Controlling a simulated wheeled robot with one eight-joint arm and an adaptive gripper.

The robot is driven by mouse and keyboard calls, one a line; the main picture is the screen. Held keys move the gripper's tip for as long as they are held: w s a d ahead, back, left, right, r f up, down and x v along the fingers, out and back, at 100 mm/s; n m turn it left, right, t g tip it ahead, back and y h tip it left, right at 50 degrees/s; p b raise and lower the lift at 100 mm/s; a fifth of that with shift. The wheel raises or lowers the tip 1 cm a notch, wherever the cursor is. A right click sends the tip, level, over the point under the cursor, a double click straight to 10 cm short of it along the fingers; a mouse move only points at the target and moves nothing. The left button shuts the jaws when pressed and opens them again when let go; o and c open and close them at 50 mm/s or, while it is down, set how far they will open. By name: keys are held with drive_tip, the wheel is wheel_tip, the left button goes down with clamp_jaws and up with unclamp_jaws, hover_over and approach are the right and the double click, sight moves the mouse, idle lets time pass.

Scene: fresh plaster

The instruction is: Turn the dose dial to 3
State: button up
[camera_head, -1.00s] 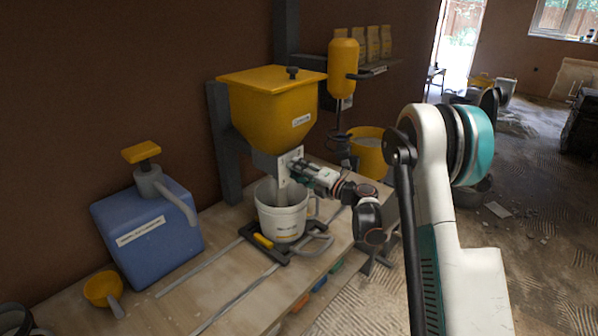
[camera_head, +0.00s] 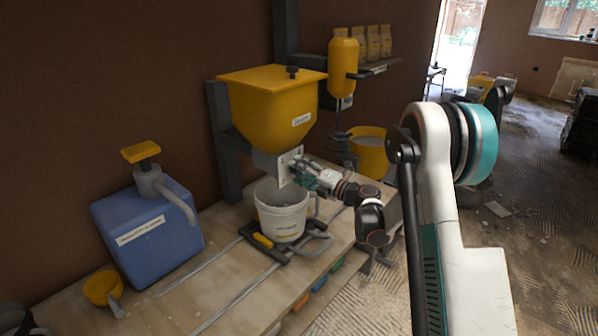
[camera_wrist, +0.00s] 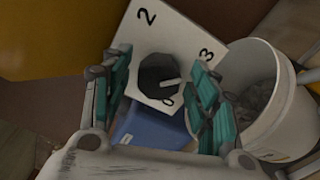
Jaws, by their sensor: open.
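The dose dial is a dark round knob (camera_wrist: 157,72) with a pale pointer, on a white plate (camera_wrist: 146,32) marked 2, 3 and what looks like 0. In the wrist view the pointer points right, between the 3 and the 0. The plate (camera_head: 284,166) also shows in the head view, below the yellow hopper (camera_head: 270,105). My gripper (camera_wrist: 160,72) is open, its teal fingers on either side of the knob in the picture. I cannot tell whether they touch it. In the head view my gripper (camera_head: 300,172) is close in front of the plate.
A white bucket (camera_head: 282,217) stands below the hopper on a dark frame on the bench. A blue container with a yellow pump (camera_head: 148,235) and a yellow scoop (camera_head: 102,288) are at left. A yellow bucket (camera_head: 370,157) stands behind my arm.

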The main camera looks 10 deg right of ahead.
drive_tip(key=v, duration=1.1)
drive_tip(key=s+a+r+n+g+h, duration=0.25)
drive_tip(key=s+a+n, duration=0.25)
drive_tip(key=n, duration=0.3)
drive_tip(key=s+a+r+n+g+h+p, duration=0.1)
drive_tip(key=s+a+r+n+g, duration=0.1)
drive_tip(key=s+a+r+n, duration=0.4)
drive_tip(key=s+a+r+n+g+h, duration=0.1)
drive_tip(key=s+a+n+g, duration=0.2)
drive_tip(key=n, duration=0.6)
drive_tip(key=s+d+f+n+h, duration=0.1)
drive_tip(key=s+d+n+h, duration=0.2)
drive_tip(key=s+n, duration=0.7)
drive_tip(key=s+d+f+n+h+b, duration=0.1)
drive_tip(key=s+d+n+h, duration=0.2)
drive_tip(key=s+n, duration=0.7)
drive_tip(key=s+d, duration=0.1)
drive_tip(key=s, duration=0.2)
drive_tip(key=shift+s+f, duration=0.2)
drive_tip(key=shift+s, duration=0.1)
